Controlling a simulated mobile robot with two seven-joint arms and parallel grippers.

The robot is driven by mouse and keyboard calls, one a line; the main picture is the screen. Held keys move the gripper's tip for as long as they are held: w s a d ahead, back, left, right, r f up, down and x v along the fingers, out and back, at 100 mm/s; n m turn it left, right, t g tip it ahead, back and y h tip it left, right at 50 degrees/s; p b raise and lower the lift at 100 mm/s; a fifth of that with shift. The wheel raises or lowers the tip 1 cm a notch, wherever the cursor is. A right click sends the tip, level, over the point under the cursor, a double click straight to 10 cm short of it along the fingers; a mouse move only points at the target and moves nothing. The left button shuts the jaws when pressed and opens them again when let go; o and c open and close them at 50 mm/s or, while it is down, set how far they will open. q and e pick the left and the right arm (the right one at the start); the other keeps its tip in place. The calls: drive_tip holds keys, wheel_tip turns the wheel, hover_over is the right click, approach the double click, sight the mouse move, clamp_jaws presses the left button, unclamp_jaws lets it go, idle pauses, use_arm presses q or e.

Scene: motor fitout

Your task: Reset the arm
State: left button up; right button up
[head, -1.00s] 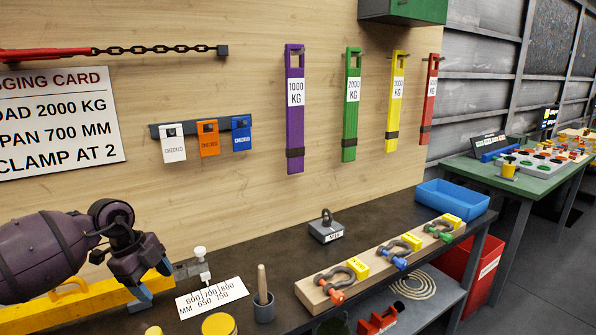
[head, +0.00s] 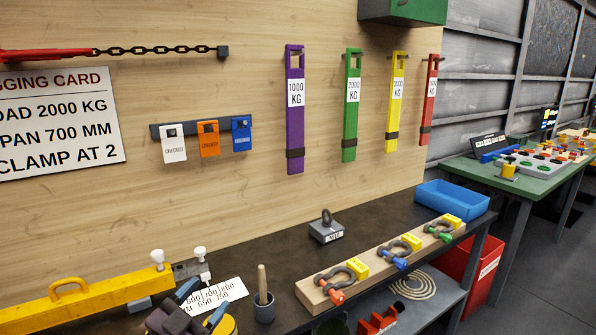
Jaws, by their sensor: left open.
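My left gripper (head: 204,302) is at the bottom edge of the head view. The yellow beam lies on the bench at lower left, with a handle on top. A white knob (head: 157,257) stands at its right end, and another white knob (head: 200,252) stands on a grey bar beside it. My right gripper is not in view.
A grey cup with a wooden stick (head: 264,309) stands just right of the gripper. A wooden rack (head: 320,296) with shackles runs along the bench's front. A grey block with a ring (head: 326,232) and a blue bin (head: 452,198) sit behind. Labelled slings hang on the wall.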

use_arm(q)
drive_tip(key=s+a+f+n+g+y, duration=0.5)
drive_tip(key=s+a+f+n+y, duration=0.55)
drive_tip(key=y, duration=0.25)
drive_tip(key=s+f+g+h, duration=0.1)
drive_tip(key=s+f+g, duration=0.35)
drive_tip(key=s, duration=0.45)
drive_tip(key=s+f+g+h, duration=0.1)
drive_tip(key=s+f+g, duration=0.3)
drive_tip(key=s, duration=0.6)
drive_tip(key=w+f+t, duration=0.7)
drive_tip(key=f, duration=0.2)
drive_tip(key=shift+w+a+f+m+h, duration=0.2)
drive_tip(key=shift+w+m+h, duration=0.1)
drive_tip(key=shift+w+m, duration=0.05)
